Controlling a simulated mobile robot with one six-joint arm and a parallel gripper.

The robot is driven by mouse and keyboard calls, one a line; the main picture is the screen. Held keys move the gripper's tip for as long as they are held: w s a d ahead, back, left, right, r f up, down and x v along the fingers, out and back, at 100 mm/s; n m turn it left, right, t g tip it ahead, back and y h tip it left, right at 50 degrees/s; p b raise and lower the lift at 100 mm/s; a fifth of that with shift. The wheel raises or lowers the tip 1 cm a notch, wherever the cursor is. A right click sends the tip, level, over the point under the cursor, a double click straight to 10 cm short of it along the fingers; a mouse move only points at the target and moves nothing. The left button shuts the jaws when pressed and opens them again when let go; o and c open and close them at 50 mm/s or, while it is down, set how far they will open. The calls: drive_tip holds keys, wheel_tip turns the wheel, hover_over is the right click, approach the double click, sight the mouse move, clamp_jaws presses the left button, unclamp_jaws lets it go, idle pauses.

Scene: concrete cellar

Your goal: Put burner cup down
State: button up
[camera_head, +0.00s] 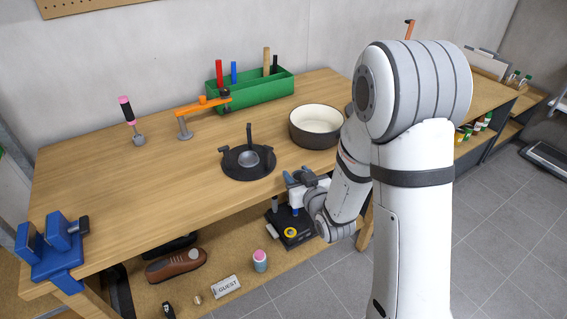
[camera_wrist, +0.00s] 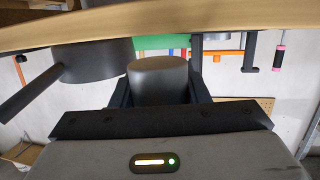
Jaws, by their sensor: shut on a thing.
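My gripper (camera_head: 300,178) is at the table's front edge, right of the black stand. In the wrist view, which is upside down, its two dark fingers are shut on a smooth grey rounded cup (camera_wrist: 158,75), which I take for the burner cup. In the head view the held cup is mostly hidden by the fingers. A round black stand (camera_head: 232,172) with an upright post lies flat on the table, with a small grey bowl (camera_head: 249,158) in its middle. The gripper is apart from the stand.
A dark pot (camera_head: 314,133) with a cream inside stands behind my gripper; its handle shows in the wrist view. A green tool box (camera_head: 262,93), an orange clamp (camera_head: 203,104) and a blue vice (camera_head: 52,250) stand on the table. The table (camera_head: 130,200) is clear at front left.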

sight(283, 161)
drive_tip(key=x, duration=0.2)
drive_tip(key=r+p+x, duration=0.1)
drive_tip(key=x, duration=0.4)
drive_tip(key=shift+w+a+r+p, duration=0.1)
drive_tip(key=shift+w+r+p, duration=0.2)
drive_tip(key=shift+w+r, duration=0.05)
drive_tip(key=x, duration=0.1)
drive_tip(key=p+x, duration=0.1)
drive_tip(key=x, duration=0.1)
drive_tip(key=shift+w+a+r, duration=0.1)
drive_tip(key=shift+r, duration=0.25)
drive_tip(key=shift+w+a+f, duration=0.2)
drive_tip(key=shift+w+f, duration=0.3)
drive_tip(key=shift+f, duration=0.4)
drive_tip(key=shift+f, duration=0.2)
drive_tip(key=o, duration=0.8)
drive_tip(key=shift+r, duration=0.1)
